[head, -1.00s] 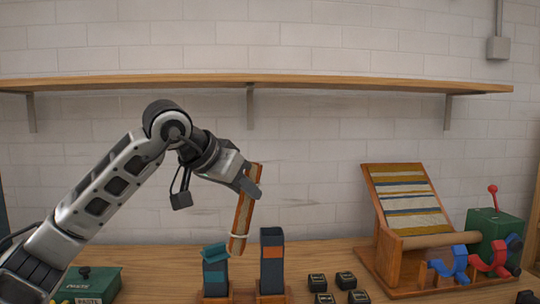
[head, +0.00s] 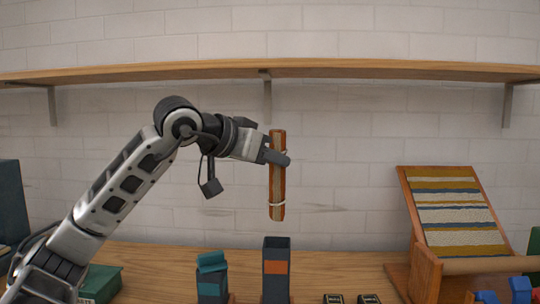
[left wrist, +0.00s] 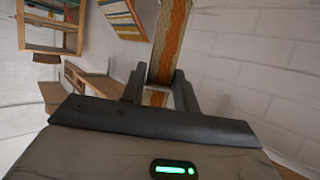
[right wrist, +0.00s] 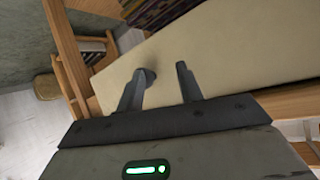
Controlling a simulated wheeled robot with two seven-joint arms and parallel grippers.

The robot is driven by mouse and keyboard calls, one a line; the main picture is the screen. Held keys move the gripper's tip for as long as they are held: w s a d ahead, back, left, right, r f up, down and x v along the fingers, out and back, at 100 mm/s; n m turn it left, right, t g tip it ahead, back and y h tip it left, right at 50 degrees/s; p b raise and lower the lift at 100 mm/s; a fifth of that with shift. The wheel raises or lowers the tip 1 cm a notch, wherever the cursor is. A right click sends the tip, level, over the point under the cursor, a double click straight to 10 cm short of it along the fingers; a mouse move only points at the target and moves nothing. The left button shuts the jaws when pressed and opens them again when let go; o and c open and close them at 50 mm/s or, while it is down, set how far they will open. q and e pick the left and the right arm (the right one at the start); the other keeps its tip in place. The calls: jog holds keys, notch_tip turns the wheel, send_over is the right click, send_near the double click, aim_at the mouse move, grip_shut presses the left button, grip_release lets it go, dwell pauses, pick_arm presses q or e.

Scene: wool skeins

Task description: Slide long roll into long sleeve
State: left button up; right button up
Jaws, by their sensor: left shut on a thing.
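The long roll (head: 278,195) is orange-brown with a greyish stripe and a pale band near its lower end. My left gripper (head: 280,158) is shut on its upper part and holds it nearly upright in the air. In the head view its lower end appears just above the open top of the long sleeve, with a gap between. The long sleeve (head: 276,285) is a tall dark box with an orange patch, standing upright. In the left wrist view the roll (left wrist: 171,38) passes between the fingers. My right gripper (right wrist: 160,85) shows only in its wrist view, open, over a beige surface.
A shorter dark sleeve (head: 212,290) with teal parts stands left of the long sleeve. A wooden frame with striped weaving (head: 455,215) stands at right. A shelf (head: 200,70) runs along the wall above.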

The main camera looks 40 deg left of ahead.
jog(key=w+a+f+n+g+y+b, duration=0.1)
jog(key=a+f+b, duration=0.3)
jog(key=f+b, duration=0.9)
jog(key=shift+w+a+y+b, duration=0.2)
jog(key=shift+w+y+b, duration=0.25)
jog(key=shift+w, duration=0.2)
dwell(0.8)
jog(key=shift+f, duration=0.1)
